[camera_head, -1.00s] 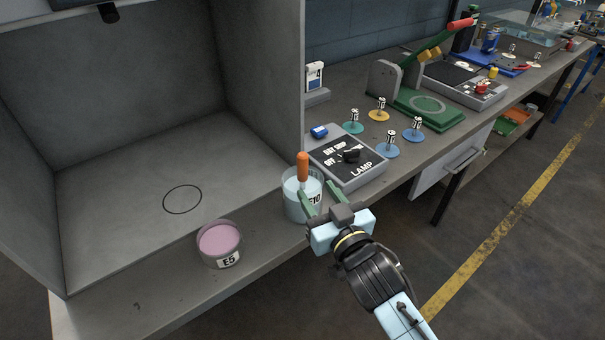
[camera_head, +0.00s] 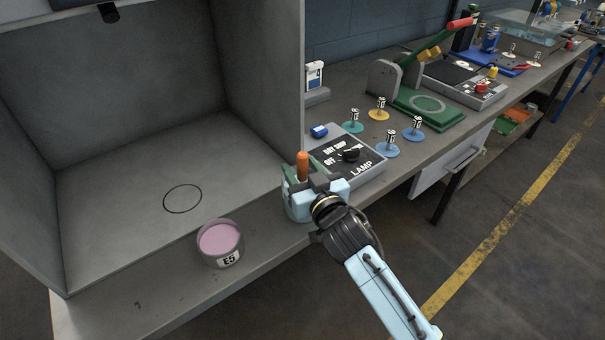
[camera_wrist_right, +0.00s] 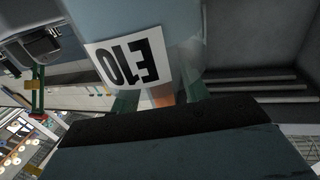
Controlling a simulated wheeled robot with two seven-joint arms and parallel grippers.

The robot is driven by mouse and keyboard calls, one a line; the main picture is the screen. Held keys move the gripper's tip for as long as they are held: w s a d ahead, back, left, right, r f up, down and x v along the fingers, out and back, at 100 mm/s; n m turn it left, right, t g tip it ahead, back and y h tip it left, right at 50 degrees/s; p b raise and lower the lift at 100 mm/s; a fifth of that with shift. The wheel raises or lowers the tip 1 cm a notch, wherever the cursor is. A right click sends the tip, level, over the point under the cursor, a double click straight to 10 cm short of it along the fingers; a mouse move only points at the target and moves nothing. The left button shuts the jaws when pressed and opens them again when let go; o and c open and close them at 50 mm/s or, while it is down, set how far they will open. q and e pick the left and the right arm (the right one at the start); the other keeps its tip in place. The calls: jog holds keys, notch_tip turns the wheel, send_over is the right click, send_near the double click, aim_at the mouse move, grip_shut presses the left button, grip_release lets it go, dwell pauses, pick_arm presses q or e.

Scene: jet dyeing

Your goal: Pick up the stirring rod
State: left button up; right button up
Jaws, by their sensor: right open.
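The stirring rod (camera_head: 303,165) stands upright, its orange handle showing above the E10 beaker (camera_head: 289,208). My right gripper (camera_head: 304,177) is open, with its green fingers around the rod's handle at the beaker. In the right wrist view the orange of the rod (camera_wrist_right: 162,96) shows between the two green fingers (camera_wrist_right: 160,100), with a gap on either side. The beaker with its E10 label (camera_wrist_right: 130,62) fills the upper middle of that view. The gripper body hides most of the beaker in the head view. My left gripper is out of view.
A beaker of pink liquid marked E5 (camera_head: 220,242) stands at the bench's front edge. An open grey booth (camera_head: 130,210) with a drawn circle is behind it. The lamp switch box (camera_head: 352,168) is close to the right, with several small discs beyond.

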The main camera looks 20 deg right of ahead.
grip_shut()
